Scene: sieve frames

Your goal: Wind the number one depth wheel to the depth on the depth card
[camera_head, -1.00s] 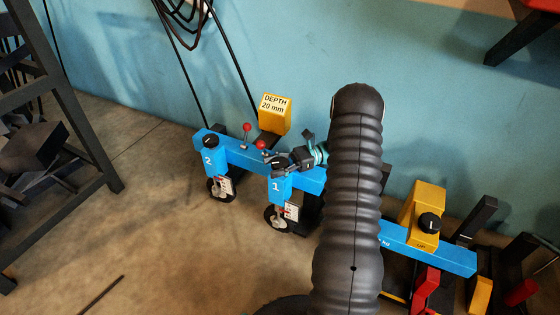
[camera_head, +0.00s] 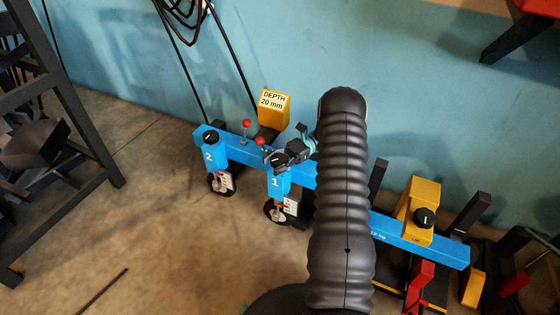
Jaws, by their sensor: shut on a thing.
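The number one depth wheel (camera_head: 279,160) is a black knob on top of the blue post marked 1 (camera_head: 276,183). My gripper (camera_head: 281,157) is shut on this wheel from the right side, and its fingers partly cover it. A small white scale plate (camera_head: 291,206) with red marks is beside the round wheel below; its reading is too small to tell. The depth card (camera_head: 272,101) is a yellow block at the back reading "DEPTH 20 mm". My dark ribbed arm hides part of the blue beam.
The post marked 2 (camera_head: 209,156) has its own black knob (camera_head: 211,137) to the left. Two red-topped levers (camera_head: 247,125) stand on the beam behind the wheel. A yellow box with a black knob (camera_head: 424,217) is at the right. Bare floor lies in front at left.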

